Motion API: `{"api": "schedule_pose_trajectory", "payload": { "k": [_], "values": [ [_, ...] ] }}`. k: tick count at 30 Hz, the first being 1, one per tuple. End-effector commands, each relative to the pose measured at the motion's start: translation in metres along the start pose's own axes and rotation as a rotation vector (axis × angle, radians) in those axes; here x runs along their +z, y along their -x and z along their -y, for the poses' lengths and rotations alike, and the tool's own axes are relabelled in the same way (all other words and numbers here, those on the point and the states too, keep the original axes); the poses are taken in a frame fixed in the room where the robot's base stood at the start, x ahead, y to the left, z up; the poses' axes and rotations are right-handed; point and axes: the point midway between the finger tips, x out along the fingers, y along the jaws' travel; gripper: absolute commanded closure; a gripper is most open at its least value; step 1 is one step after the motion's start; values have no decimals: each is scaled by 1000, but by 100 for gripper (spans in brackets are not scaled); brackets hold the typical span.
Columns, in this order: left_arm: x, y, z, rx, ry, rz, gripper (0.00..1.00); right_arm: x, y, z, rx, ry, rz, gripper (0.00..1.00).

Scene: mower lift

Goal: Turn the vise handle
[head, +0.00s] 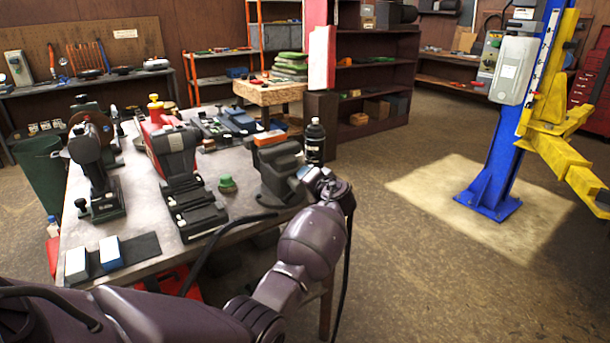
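The vise (281,172) is a dark grey bench vise at the right front corner of the workbench. Its jaws are toward the back, and an orange block (270,138) shows at its top. My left arm comes in from the lower left and bends up to the vise's right side. My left gripper (312,178) is at the vise's near right end, where the handle would be. The wrist hides most of the fingers and the handle, so I cannot tell whether they touch or whether the gripper is shut. My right gripper is not in view.
A black bottle (314,142) stands just behind the vise. Grey and red machines (175,150) and a green object (227,184) are on the workbench (140,205) to the left. A blue and yellow lift post (507,160) stands at right. The floor between is clear.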

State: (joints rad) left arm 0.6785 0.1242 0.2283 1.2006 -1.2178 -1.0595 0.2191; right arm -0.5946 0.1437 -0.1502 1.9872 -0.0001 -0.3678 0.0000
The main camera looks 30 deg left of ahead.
Motion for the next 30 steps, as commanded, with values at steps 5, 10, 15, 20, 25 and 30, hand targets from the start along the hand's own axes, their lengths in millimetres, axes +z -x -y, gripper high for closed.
{"api": "schedule_pose_trajectory", "payload": {
  "k": [5,10,15,20,25,30],
  "values": [
    [8,-1,-11,13,-172,47,98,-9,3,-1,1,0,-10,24],
    [9,-2,-16,16,-322,76,98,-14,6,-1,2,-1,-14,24],
    [11,-3,-20,18,-453,103,98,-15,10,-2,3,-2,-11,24],
    [13,-3,-23,20,-546,121,97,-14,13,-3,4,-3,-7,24],
    [14,-4,-25,22,-612,134,97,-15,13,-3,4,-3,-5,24],
    [15,-4,-26,23,-646,140,97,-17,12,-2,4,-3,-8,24]
  ]
}}
